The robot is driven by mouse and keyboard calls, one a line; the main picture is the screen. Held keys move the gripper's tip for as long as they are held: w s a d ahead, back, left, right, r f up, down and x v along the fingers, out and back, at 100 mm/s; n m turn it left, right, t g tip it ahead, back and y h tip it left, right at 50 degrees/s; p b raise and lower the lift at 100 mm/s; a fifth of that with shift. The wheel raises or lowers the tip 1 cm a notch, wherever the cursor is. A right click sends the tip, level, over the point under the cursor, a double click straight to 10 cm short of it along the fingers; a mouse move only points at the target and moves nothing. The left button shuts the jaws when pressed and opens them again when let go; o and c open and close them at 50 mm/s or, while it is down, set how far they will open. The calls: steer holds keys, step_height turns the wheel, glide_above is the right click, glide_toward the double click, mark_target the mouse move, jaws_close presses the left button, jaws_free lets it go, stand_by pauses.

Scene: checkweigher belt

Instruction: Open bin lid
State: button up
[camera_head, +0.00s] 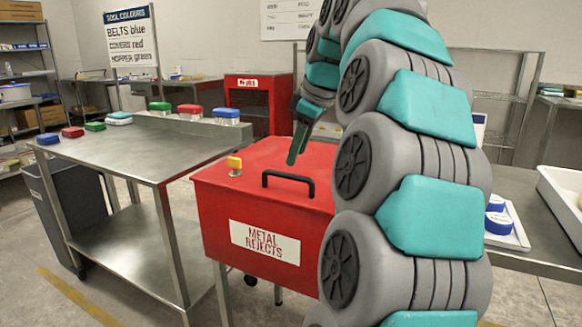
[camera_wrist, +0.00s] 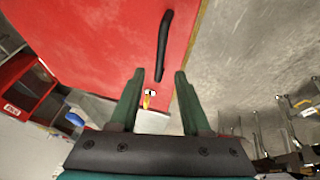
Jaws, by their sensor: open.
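The red bin (camera_head: 228,212), labelled METAL REJECTS, stands in the middle of the head view with its lid (camera_head: 250,165) closed. A black bar handle (camera_head: 288,181) is fixed on the lid near the front edge. A yellow latch or knob (camera_head: 235,165) sits at the lid's left. My gripper (camera_head: 296,158) is above the lid, behind the handle in the head view. In the wrist view my gripper (camera_wrist: 153,85) is open and empty, with the black handle (camera_wrist: 163,45) beyond its fingertips, apart from them. The red lid also fills the upper left there (camera_wrist: 90,40).
A steel table (camera_head: 130,150) with several coloured-lid containers stands left of the bin. A red cabinet (camera_head: 260,95) is behind. A steel counter (camera_head: 520,190) with a white tray (camera_head: 510,235) lies right. My arm covers the bin's right side.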

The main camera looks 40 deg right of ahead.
mark_target(291, 177)
steer(key=shift+x, duration=2.75)
steer(key=shift+c, duration=0.4)
jaws_close()
